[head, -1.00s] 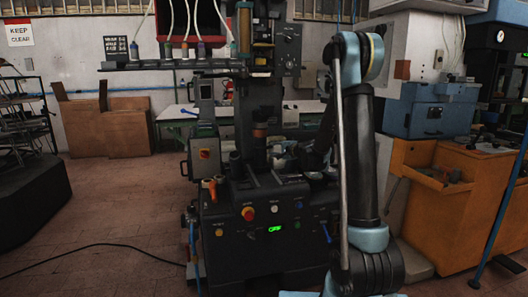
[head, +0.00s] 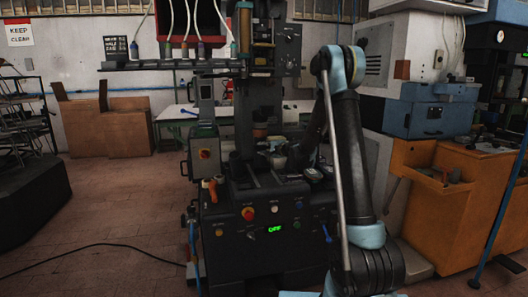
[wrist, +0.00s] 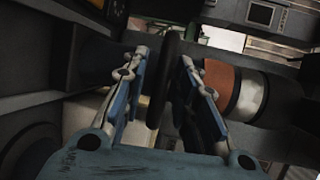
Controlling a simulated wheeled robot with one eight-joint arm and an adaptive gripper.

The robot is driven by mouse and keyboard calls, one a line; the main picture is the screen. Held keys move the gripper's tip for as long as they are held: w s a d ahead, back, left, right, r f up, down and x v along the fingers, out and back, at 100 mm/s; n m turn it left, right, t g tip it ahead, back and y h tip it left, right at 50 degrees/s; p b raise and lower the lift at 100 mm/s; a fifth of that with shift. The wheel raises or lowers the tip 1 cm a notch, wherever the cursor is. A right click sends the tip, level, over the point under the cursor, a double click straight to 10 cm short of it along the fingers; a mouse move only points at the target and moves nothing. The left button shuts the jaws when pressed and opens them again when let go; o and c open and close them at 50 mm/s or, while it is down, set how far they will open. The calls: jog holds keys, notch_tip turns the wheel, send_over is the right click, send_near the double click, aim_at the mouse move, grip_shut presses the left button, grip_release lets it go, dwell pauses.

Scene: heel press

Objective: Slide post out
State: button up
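The black press (head: 265,235) stands ahead of me in the head view. A round dark part with a brown band (head: 260,130) sits at its middle; I cannot tell for sure that this is the post. In the wrist view, a brown and grey banded round part (wrist: 220,82) lies just right of my gripper (wrist: 164,58). The two blue-grey fingers are apart, on either side of a narrow dark piece (wrist: 172,80). A gap shows on its left; contact on the right is unclear. In the head view, my gripper is small and partly hidden among the press parts.
An orange bench (head: 440,215) stands to the right. Floor at the left (head: 110,210) is clear apart from a black cable (head: 90,248).

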grip_shut()
jog(key=shift+s, duration=0.15)
jog(key=s+d, duration=0.2)
jog(key=s, duration=0.6)
jog(key=s+d, duration=0.3)
jog(key=s, duration=0.5)
jog(key=shift+s+d, duration=0.25)
jog(key=shift+d, duration=0.1)
jog(key=shift+o, duration=1.3)
grip_release()
jog(key=shift+f, duration=0.1)
jog(key=shift+o, duration=0.9)
